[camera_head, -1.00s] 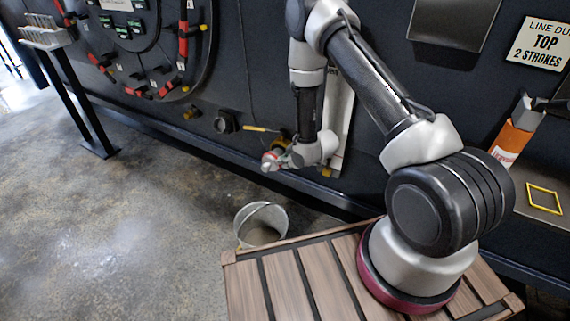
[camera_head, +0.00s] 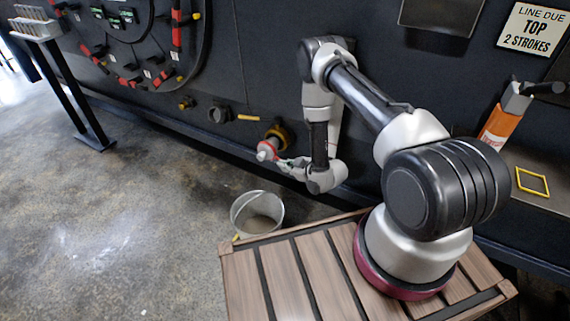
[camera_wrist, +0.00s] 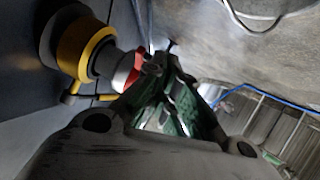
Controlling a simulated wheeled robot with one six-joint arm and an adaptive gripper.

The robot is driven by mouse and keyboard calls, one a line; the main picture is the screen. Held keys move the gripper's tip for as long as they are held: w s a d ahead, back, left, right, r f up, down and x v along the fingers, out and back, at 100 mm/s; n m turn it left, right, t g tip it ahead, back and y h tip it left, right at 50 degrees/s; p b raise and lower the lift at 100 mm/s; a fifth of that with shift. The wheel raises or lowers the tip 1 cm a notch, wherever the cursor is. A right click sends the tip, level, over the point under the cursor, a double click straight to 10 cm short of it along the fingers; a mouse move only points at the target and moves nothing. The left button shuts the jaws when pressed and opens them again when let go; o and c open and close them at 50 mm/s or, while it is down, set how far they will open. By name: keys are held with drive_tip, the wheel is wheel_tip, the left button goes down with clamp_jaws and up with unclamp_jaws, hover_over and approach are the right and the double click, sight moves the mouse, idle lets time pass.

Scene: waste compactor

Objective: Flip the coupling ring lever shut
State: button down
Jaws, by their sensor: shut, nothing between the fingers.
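A coupling stands out from the dark wall, with a yellow-brass ring (camera_head: 279,134) and a red and pale end (camera_head: 267,149). The wrist view shows its yellow ring (camera_wrist: 88,46) and red part (camera_wrist: 126,70) at upper left. A yellow bar (camera_wrist: 92,98) lies below it there; I cannot tell whether it is the ring's lever. My gripper (camera_head: 281,161) is just right of and below the coupling's end. In the wrist view my gripper's fingers (camera_wrist: 163,66) are shut and empty, tips close beside the red part. I cannot tell whether they touch.
A metal bucket (camera_head: 257,213) stands on the floor below the coupling. A dark round port (camera_head: 219,113) and a yellow handle (camera_head: 248,117) are on the wall to the left. An orange pump-like handle (camera_head: 502,124) is at right. Open floor lies at left.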

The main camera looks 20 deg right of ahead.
drive_tip(key=shift+f, duration=0.3)
idle(0.5)
